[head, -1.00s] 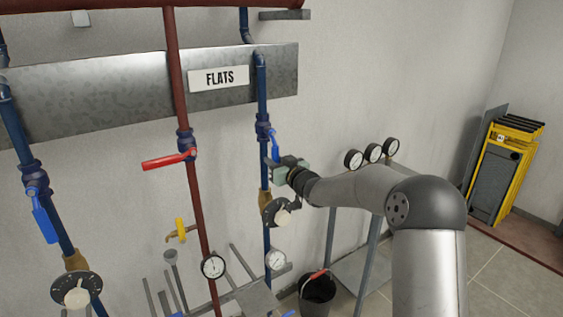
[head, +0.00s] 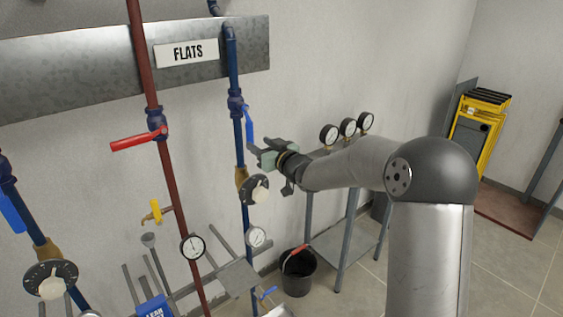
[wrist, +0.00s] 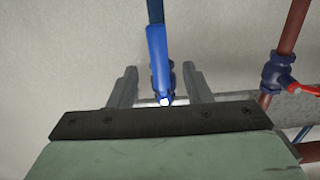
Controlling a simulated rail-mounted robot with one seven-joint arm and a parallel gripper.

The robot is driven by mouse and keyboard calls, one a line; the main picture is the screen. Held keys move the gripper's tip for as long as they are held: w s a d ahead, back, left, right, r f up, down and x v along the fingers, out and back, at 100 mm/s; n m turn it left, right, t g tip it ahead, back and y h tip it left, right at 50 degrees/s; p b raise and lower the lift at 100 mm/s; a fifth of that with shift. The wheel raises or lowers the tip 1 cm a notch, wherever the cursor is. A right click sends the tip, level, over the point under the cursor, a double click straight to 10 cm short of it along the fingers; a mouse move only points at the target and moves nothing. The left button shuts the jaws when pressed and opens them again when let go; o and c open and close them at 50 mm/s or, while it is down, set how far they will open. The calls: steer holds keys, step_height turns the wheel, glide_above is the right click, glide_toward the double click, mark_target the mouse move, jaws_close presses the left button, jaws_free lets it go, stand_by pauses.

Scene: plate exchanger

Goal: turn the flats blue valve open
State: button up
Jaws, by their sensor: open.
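The flats blue valve (head: 236,104) sits on the blue pipe just right of the FLATS label (head: 187,52). Its blue lever (head: 249,124) points down, roughly along the pipe and a little off it. My gripper (head: 254,149) is at the lever's lower end, coming from the right. In the wrist view the blue lever (wrist: 158,50) lies between the two open fingers of my gripper (wrist: 161,88), with a visible gap on each side. The valve body is partly hidden behind the lever there.
A red pipe with a red-handled valve (head: 140,137) stands to the left. Below my gripper on the blue pipe is a black dial with a pale knob (head: 254,190). Several gauges (head: 347,128) top a stand behind my arm. A black bucket (head: 298,272) stands on the floor.

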steer(key=b+v, duration=0.1)
steer(key=v, duration=1)
steer(key=s+d+f+m+g+h, duration=0.6)
steer(key=s+f+h, duration=0.35)
steer(key=s, duration=0.45)
steer(key=s+f+g, duration=0.2)
steer(key=s+g, duration=0.2)
steer(key=s, duration=0.8)
steer(key=s+f+g, duration=0.3)
steer(key=s+g, duration=0.1)
steer(key=s, duration=0.7)
steer(key=shift+s+g, duration=0.3)
steer(key=shift+s, duration=0.1)
